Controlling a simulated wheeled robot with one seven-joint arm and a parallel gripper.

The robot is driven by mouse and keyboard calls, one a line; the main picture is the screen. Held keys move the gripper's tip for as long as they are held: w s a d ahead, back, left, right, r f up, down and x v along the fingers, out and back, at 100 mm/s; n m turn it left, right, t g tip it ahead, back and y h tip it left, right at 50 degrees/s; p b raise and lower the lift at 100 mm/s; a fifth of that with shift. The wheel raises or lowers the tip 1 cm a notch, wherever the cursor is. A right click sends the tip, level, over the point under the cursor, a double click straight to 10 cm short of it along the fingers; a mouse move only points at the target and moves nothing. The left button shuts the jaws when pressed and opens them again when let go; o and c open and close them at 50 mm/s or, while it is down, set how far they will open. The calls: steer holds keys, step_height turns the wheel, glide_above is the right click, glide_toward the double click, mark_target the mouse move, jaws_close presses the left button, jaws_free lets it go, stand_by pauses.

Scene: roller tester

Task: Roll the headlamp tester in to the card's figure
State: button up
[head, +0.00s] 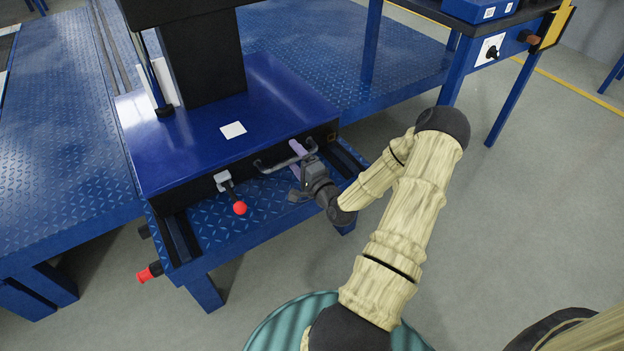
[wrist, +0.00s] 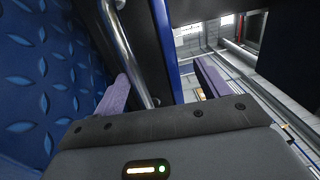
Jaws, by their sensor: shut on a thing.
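The headlamp tester is a blue-topped cabinet (head: 190,125) with a dark front and a black column (head: 203,55) rising from it. It sits on a blue tread-plate platform. A grey bar handle (head: 272,166) runs along its front; the bar also shows in the wrist view (wrist: 122,45). My gripper (head: 299,160) is at the right end of this handle, shut on it. Its purple fingers (wrist: 163,85) show in the wrist view, with the bar against the left one.
A red-knobbed lever (head: 240,208) juts from the cabinet front, left of my gripper. A red-ended stub (head: 148,273) sticks out at the platform's lower left. A blue bench (head: 490,45) with a dial on a white plate stands at upper right. Grey floor is clear at right.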

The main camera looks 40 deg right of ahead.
steer(key=shift+s+r, duration=0.3)
steer(key=shift+s, duration=0.15)
steer(key=shift+c, duration=0.6)
steer(key=shift+s, duration=0.55)
steer(key=c, duration=0.4)
steer(key=s+f, duration=0.1)
steer(key=s, duration=0.5)
steer(key=shift+a+f+b, duration=0.2)
steer(key=shift+f+b, duration=0.1)
steer(key=shift+f, duration=0.05)
